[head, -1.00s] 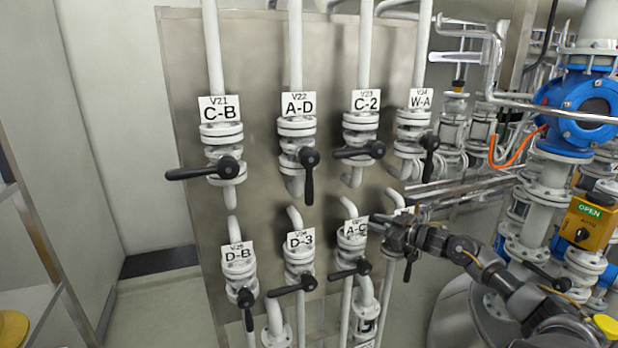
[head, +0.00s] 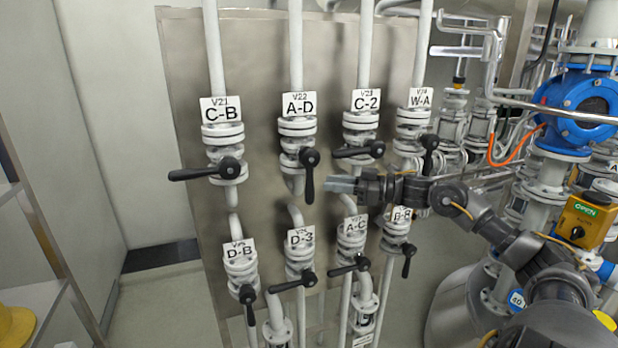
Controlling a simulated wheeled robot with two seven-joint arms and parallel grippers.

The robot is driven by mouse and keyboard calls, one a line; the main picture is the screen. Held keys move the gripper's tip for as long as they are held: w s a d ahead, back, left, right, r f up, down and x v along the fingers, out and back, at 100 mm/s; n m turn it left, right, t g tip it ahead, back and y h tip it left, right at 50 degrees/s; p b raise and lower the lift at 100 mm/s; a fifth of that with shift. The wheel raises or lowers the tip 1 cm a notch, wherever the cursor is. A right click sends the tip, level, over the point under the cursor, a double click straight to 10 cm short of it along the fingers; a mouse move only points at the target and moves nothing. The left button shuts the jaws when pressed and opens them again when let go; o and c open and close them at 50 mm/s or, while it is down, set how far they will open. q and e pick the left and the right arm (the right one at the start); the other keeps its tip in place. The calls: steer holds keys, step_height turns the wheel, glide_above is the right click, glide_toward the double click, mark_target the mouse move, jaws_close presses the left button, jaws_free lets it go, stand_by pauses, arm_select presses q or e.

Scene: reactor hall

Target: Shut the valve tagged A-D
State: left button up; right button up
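The valve tagged A-D (head: 297,130) is in the upper row of the panel, second from the left. Its black lever handle (head: 309,178) hangs straight down, in line with the pipe. My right gripper (head: 328,185) reaches in from the right, its grey fingers pointing left. The fingertips are just right of the lower part of the A-D handle in the picture. I cannot tell whether they touch it or how far apart the fingers are. Nothing shows between them. My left gripper is not in view.
Valve C-B (head: 222,140) is left of A-D, with its lever sideways. Valve C-2 (head: 361,125) is right, its sideways lever just above my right gripper. Valves D-3 (head: 300,262) and A-C (head: 352,250) sit below. A shelf (head: 30,300) stands at the far left.

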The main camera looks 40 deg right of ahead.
mark_target(309, 180)
steer(key=shift+p+x, duration=1.5)
steer(key=shift+x, duration=1.95)
steer(key=shift+c, duration=0.5)
jaws_close()
